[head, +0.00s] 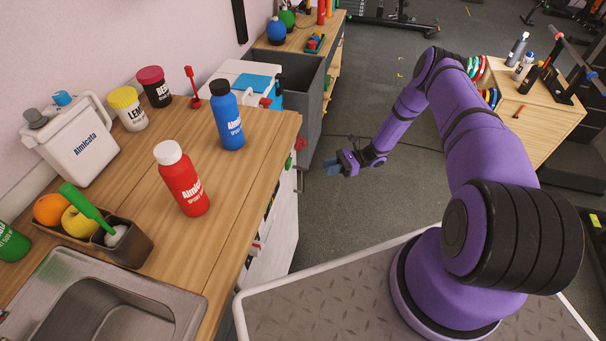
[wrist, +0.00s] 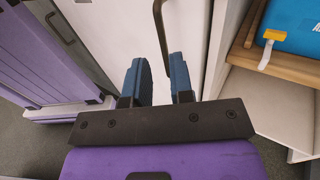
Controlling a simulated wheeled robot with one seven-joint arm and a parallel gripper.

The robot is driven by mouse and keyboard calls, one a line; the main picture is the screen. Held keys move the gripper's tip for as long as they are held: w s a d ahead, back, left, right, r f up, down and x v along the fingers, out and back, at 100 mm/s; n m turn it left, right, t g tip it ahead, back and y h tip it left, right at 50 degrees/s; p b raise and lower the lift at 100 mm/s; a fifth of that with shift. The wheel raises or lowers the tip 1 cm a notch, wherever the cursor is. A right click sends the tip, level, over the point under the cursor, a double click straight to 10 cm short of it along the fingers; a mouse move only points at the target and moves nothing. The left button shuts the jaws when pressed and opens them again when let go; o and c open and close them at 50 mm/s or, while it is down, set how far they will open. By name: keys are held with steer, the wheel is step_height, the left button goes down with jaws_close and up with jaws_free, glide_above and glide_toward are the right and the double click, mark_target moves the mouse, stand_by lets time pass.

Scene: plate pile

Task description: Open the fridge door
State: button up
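In the wrist view, a white upright panel (wrist: 105,30), which looks like the fridge door, fills the area ahead of my gripper. A dark bar handle (wrist: 159,30) runs along it, and its lower end reaches down between my fingertips. My gripper (wrist: 158,72) has two blue fingers set apart, with the handle in the gap; I cannot tell whether either finger touches it. In the head view, my gripper (head: 333,168) is low over the floor, right of the wooden counter. The fridge cannot be clearly made out there, and the door looks closed in the wrist view.
The wooden counter (head: 262,140) holds a red bottle (head: 181,180), a blue bottle (head: 227,117) and a sink (head: 90,300). A grey bin (head: 312,85) stands beyond its end. In the wrist view, an open shelf (wrist: 265,105) is at right.

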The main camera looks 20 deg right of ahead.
steer(key=a, duration=1)
jaws_close()
